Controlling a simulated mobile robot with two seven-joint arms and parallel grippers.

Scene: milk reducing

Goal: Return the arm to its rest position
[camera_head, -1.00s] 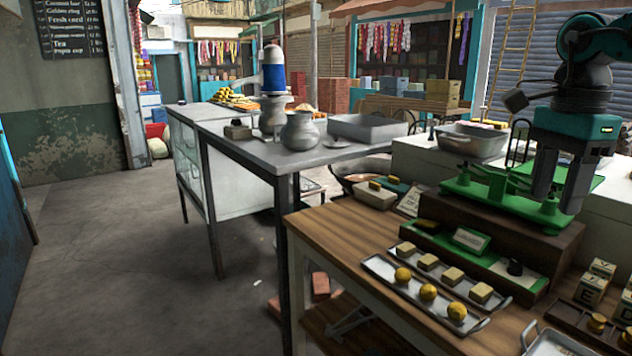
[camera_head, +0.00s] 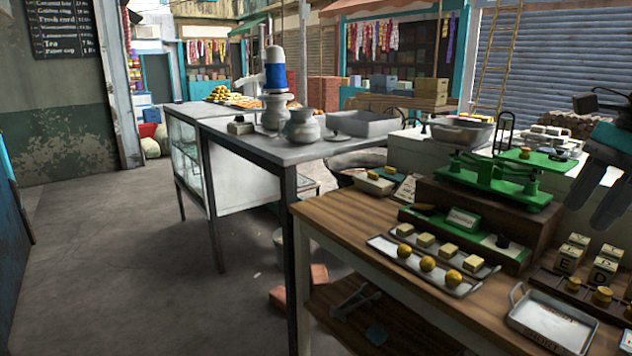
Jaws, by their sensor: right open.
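My right gripper (camera_head: 596,188) is at the right edge of the head view, partly cut off by the frame. Its two dark fingers point down and are apart, with nothing between them. It hangs to the right of the green balance scale (camera_head: 497,180), in front of the white counter and above the wooden table (camera_head: 345,220). It appears clear of the scale. The rest of the right arm is mostly out of frame. My left gripper is not in view.
A metal tray (camera_head: 378,241) holds yellow balls and pale blocks on the table. A smaller tray (camera_head: 519,320), lettered blocks (camera_head: 570,256) and a dark rack stand near the right gripper. A metal-topped counter (camera_head: 262,150) with pots is farther left. The floor at left is clear.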

